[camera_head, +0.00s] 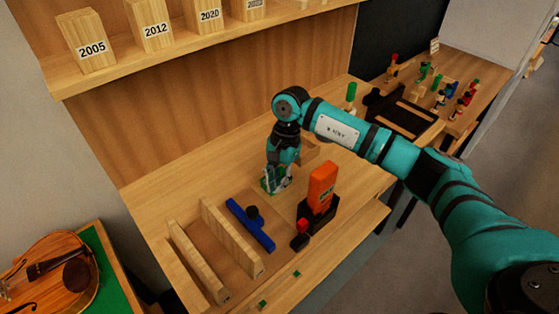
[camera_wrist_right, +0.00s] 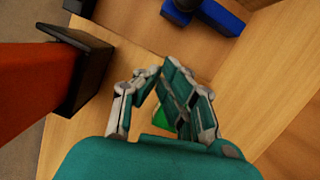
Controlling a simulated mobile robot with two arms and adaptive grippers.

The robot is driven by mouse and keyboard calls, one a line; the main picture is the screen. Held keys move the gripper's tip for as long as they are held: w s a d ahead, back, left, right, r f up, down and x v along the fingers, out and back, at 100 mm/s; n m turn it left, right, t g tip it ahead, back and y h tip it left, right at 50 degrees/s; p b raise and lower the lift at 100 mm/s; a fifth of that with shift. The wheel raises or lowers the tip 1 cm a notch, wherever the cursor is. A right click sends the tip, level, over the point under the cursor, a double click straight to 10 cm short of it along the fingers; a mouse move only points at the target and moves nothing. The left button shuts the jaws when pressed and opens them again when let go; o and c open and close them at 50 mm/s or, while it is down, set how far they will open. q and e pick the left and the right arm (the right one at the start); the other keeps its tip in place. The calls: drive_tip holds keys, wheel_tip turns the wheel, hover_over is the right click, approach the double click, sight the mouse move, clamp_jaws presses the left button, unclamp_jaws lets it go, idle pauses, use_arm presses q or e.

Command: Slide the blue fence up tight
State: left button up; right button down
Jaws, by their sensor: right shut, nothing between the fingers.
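The blue fence (camera_head: 262,238) is a bar with a black knob on it, lying on the bench between a light wooden strip and the orange tool. Its end also shows at the top of the right wrist view (camera_wrist_right: 222,18), with the dark knob beside it. My right gripper (camera_head: 272,190) is just beyond the fence's far end, low over the bench and apart from the fence. In the right wrist view its fingertips (camera_wrist_right: 152,76) come together with nothing between them. A green patch (camera_wrist_right: 161,118) shows behind the fingers; I cannot tell what it is. My left gripper is not in view.
Two upright wooden strips (camera_head: 235,238) stand left of the fence. An orange tool (camera_head: 322,187) in a black holder stands close on the right. A violin (camera_head: 50,270) lies at lower left. A shelf with numbered blocks (camera_head: 155,32) is above. Bare bench lies left of my gripper.

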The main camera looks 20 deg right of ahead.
sight(250, 211)
drive_tip(key=s+a+p, duration=0.1)
drive_tip(key=a+p, duration=0.1)
drive_tip(key=a, duration=0.1)
drive_tip(key=shift+s+f, duration=0.35)
drive_tip(key=shift+s, duration=0.05)
drive_tip(key=shift+s+a, duration=0.2)
drive_tip(key=shift+a+f, duration=0.1)
drive_tip(key=shift+a, duration=0.05)
drive_tip(key=shift+f, duration=0.1)
drive_tip(key=a, duration=0.1)
drive_tip(key=s+a, duration=0.1)
drive_tip(key=a, duration=0.1)
drive_tip(key=a+b, duration=0.1)
drive_tip(key=shift+s+a, duration=0.2)
drive_tip(key=shift+s, duration=0.1)
drive_tip(key=shift+s+a, duration=0.1)
drive_tip(key=shift+a, duration=0.1)
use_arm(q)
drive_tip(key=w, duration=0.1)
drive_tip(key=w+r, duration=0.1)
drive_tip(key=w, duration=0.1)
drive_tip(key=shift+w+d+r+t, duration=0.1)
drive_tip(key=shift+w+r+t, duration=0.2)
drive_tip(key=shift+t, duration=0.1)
use_arm(e)
drive_tip(key=shift+d, duration=0.1)
